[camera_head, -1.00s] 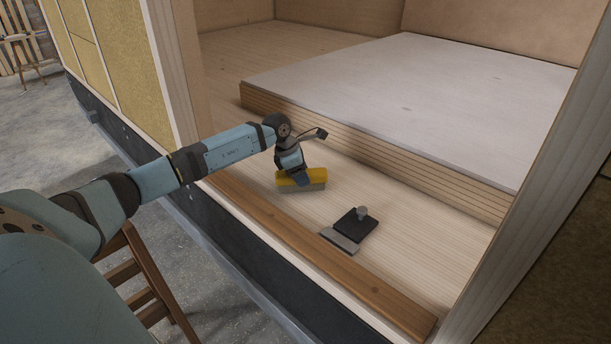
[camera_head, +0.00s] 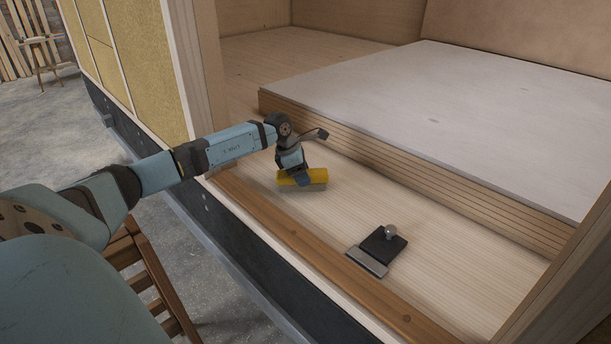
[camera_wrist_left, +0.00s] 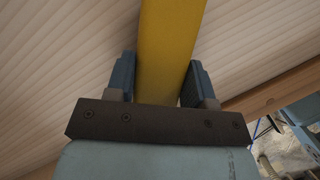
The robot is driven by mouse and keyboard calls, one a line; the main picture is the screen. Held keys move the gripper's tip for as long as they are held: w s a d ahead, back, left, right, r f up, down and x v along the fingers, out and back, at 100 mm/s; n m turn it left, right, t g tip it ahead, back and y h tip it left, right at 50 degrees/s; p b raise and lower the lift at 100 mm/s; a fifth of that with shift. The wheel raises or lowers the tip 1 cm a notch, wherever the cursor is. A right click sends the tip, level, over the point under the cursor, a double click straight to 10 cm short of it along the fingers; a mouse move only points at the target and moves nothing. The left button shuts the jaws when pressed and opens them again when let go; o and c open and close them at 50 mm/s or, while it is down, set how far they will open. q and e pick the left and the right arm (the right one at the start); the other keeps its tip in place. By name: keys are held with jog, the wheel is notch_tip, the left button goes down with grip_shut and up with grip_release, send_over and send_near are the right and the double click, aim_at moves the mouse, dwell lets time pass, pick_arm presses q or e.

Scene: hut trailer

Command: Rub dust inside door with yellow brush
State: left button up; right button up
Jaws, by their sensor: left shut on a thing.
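The yellow brush (camera_head: 316,176) is in my left gripper (camera_head: 301,180), low over the pale wooden floor (camera_head: 345,215) inside the doorway. The gripper is shut on the brush's yellow body. In the left wrist view the yellow body (camera_wrist_left: 167,50) runs between the two blue fingers (camera_wrist_left: 160,82). The brush's pale underside faces the floor; I cannot tell whether it touches. No separate dust patch can be made out on the floor. My right gripper is not in view.
A black dustpan-like tool (camera_head: 384,244) with a grey edge and round knob lies on the floor to the right. A wooden sill (camera_head: 290,232) runs along the front. A stack of boards with a white top (camera_head: 440,95) stands behind. A wooden stool (camera_head: 150,275) is at lower left.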

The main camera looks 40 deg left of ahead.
pick_arm(q)
jog(key=shift+a+r+p, duration=0.35)
jog(key=shift+a+r, duration=0.25)
jog(key=shift+r, duration=0.2)
jog(key=r, duration=0.1)
jog(key=r+p, duration=0.1)
jog(key=shift+d+r, duration=0.4)
jog(key=shift+a+r+p, duration=0.15)
jog(key=shift+r+p, duration=0.25)
jog(key=shift+r, duration=0.25)
jog(key=shift+r+p, duration=0.35)
jog(key=shift+r, duration=0.85)
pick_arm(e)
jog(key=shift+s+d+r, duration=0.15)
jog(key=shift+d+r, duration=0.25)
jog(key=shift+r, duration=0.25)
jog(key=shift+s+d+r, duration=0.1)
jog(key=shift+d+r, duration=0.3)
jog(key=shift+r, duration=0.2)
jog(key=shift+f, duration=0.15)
